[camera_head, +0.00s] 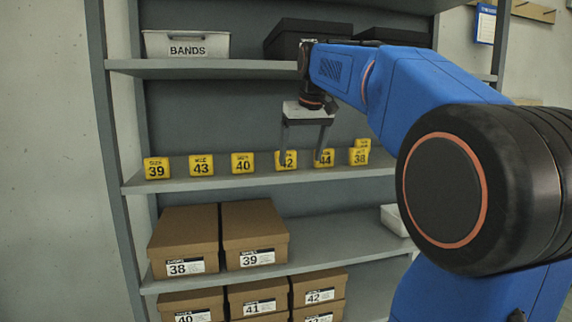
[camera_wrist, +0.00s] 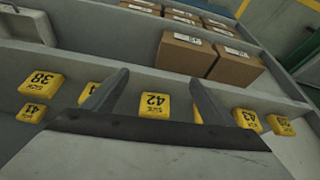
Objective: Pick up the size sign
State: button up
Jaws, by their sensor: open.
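Yellow size signs stand in a row on the middle shelf. In the head view they read 39 (camera_head: 157,168), 43 (camera_head: 201,165), 40 (camera_head: 243,163), 42 (camera_head: 291,160), 44 (camera_head: 325,159) and 38 (camera_head: 360,158), with another behind the 38. In the wrist view, the 42 sign (camera_wrist: 154,104) appears upside down between the two fingers (camera_wrist: 158,78), not gripped. The fingers partly hide its neighbours there. The contact or distance to the shelf cannot be told.
The shelf board (camera_head: 225,181) carries the signs. Above it is another shelf with a white BANDS bin (camera_head: 187,45) and dark boxes (camera_head: 295,38). Below, brown shoeboxes (camera_head: 183,237) stand on lower shelves. A rack upright (camera_head: 110,150) bounds the left side.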

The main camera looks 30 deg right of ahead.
send_over(286, 170)
jog(key=shift+s, duration=0.3)
jog(key=x, duration=0.5)
jog(key=shift+s+d, duration=0.1)
jog(key=shift+s, duration=0.05)
jog(key=c, duration=1.2)
